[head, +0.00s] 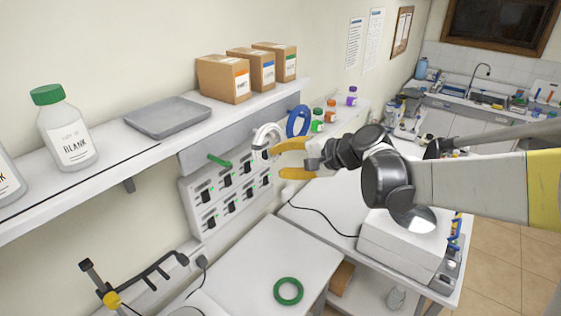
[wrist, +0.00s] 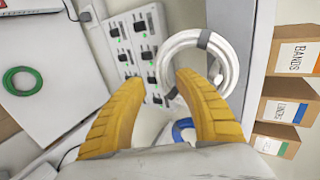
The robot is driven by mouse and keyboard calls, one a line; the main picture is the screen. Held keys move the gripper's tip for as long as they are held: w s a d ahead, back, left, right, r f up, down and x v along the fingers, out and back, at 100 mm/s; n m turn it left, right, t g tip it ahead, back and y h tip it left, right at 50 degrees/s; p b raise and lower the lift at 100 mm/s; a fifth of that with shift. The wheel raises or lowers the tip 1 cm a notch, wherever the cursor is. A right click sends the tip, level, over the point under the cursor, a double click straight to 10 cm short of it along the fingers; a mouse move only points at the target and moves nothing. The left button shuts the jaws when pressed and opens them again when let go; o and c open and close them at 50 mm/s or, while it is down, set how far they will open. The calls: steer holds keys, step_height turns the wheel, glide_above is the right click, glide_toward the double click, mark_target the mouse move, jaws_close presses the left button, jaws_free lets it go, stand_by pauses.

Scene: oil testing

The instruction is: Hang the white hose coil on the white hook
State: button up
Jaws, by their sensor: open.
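The white hose coil (head: 274,128) is upright against the grey rail below the shelf, between a green hook (head: 219,160) and a blue coil (head: 298,121). In the wrist view the white coil (wrist: 171,56) has dark bands and sits just beyond my fingertips. My gripper (head: 277,160) has its yellow fingers spread, just right of and below the coil in the head view. In the wrist view my gripper (wrist: 160,82) has nothing between its fingers; the right fingertip overlaps the coil's lower edge, and I cannot tell whether they touch. The white hook is not clearly visible.
A green coil (head: 288,291) lies on the white table (head: 250,260). A panel of black switches (head: 200,197) is below the rail. Boxes (head: 224,80), a grey tray (head: 168,117) and bottles (head: 68,135) stand on the shelf above. A white machine (head: 400,240) is at right.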

steer(key=v, duration=1.1)
steer(key=s+d+f+n+h+b, duration=0.2)
steer(key=s+f+b, duration=0.5)
steer(key=f+b, duration=0.4)
steer(key=s+d+f+n+h+b, duration=0.3)
steer(key=s+f+b, duration=0.3)
steer(key=f+b, duration=0.5)
steer(key=s+d+f+n+h+b, duration=0.2)
steer(key=s+d+f+h+b, duration=0.2)
steer(key=f, duration=1.8)
steer(key=s+d+b, duration=0.1)
steer(key=s+b, duration=0.2)
steer(key=b, duration=0.5)
steer(key=shift+s+f+n+h, duration=0.25)
steer(key=shift+s+n+h, duration=0.05)
steer(key=shift+s, duration=0.05)
